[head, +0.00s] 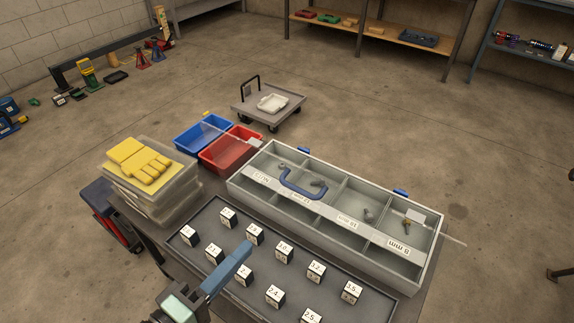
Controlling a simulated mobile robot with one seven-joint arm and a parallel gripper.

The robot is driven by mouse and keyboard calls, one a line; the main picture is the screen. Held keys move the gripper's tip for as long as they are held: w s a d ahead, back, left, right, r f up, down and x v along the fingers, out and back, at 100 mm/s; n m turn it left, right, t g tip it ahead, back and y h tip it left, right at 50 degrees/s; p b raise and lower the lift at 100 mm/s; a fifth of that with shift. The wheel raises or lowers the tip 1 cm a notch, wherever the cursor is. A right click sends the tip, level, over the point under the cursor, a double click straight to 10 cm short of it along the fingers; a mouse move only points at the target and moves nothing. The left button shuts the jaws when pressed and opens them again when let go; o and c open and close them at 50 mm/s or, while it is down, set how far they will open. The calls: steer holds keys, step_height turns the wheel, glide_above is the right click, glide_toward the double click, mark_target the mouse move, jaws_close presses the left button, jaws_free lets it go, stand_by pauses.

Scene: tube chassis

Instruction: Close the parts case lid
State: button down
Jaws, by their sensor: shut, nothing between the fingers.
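The parts case (431,272) is a long grey box on the bench at centre right. Its compartments show, with a few small metal parts in them. A white label strip (345,219) runs lengthwise across it, one label reading "8 mm". A blue handle (302,186) shows over the left half, and blue latches (400,192) sit along the far side. A clear lid is hard to make out, so I cannot tell its angle. My gripper (244,250) reaches in from the bottom, its blue fingers shut and empty. Its tip is over the cube tray, left of and apart from the case.
A dark tray (191,236) with several numbered cubes lies in front of the case. Clear containers (157,207) topped by a yellow glove (140,161) stand left. Blue (200,137) and red (228,153) bins sit behind. A trolley (270,105) stands beyond on open floor.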

steer(key=r+x, duration=0.1)
steer(key=x, duration=1.1)
steer(key=shift+d+r+n, duration=0.2)
steer(key=shift+d+n, duration=0.1)
steer(key=shift+d, duration=0.15)
steer(key=shift+w, duration=0.1)
steer(key=shift+p, duration=0.35)
